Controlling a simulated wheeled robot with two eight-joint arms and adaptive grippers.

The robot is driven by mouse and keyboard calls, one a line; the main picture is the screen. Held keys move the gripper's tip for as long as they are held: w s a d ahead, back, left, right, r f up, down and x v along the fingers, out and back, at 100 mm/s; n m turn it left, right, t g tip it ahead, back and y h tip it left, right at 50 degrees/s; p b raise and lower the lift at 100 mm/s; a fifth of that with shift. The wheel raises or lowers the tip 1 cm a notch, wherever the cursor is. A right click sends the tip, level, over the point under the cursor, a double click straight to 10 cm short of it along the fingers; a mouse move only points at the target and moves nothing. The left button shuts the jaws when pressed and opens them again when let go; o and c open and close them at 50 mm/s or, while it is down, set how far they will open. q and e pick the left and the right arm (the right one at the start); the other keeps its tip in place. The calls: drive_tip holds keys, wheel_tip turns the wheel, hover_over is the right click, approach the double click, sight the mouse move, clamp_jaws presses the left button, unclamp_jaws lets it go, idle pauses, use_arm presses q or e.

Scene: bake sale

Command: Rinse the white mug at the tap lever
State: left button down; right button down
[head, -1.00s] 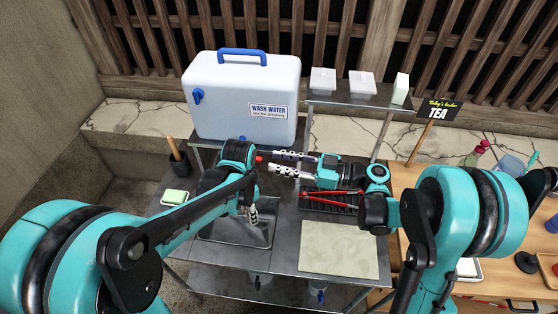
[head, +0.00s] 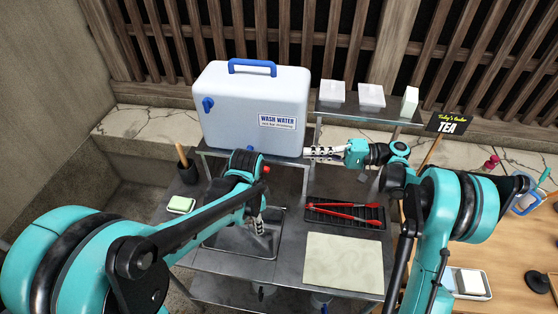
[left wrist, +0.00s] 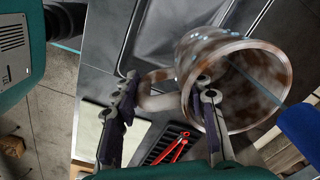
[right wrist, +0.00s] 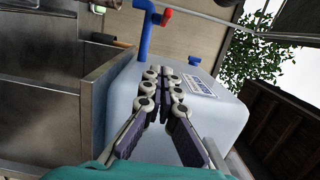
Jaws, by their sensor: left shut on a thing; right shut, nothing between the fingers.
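The white mug (left wrist: 205,75), stained with brown patches, shows in the left wrist view with its mouth to the right. My left gripper (left wrist: 160,108) is shut on its handle (left wrist: 155,88). Blue drops sit on the mug, and a thin blue line, perhaps water, crosses its mouth. In the head view my left arm hides the mug; part of that gripper (head: 258,224) shows over the sink. The tap lever (head: 265,169) has a red end, also seen on the blue tap in the right wrist view (right wrist: 165,16). My right gripper (head: 308,153) is shut, empty and apart from it, beside the container.
The white wash water container (head: 250,105) stands behind the sink (head: 270,245). A black rack (head: 315,215) with red tongs (head: 350,216) and a pale mat (head: 345,262) lie to the right.

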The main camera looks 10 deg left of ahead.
drive_tip(key=s+a, duration=0.5)
drive_tip(key=a, duration=0.5)
drive_tip(key=shift+a, duration=0.2)
drive_tip(key=shift+s, duration=0.1)
use_arm(q)
drive_tip(key=shift+s, duration=0.1)
use_arm(e)
drive_tip(key=shift+s+d+m+t, duration=0.1)
drive_tip(key=shift+s+m+t, duration=0.55)
drive_tip(key=shift+s, duration=0.2)
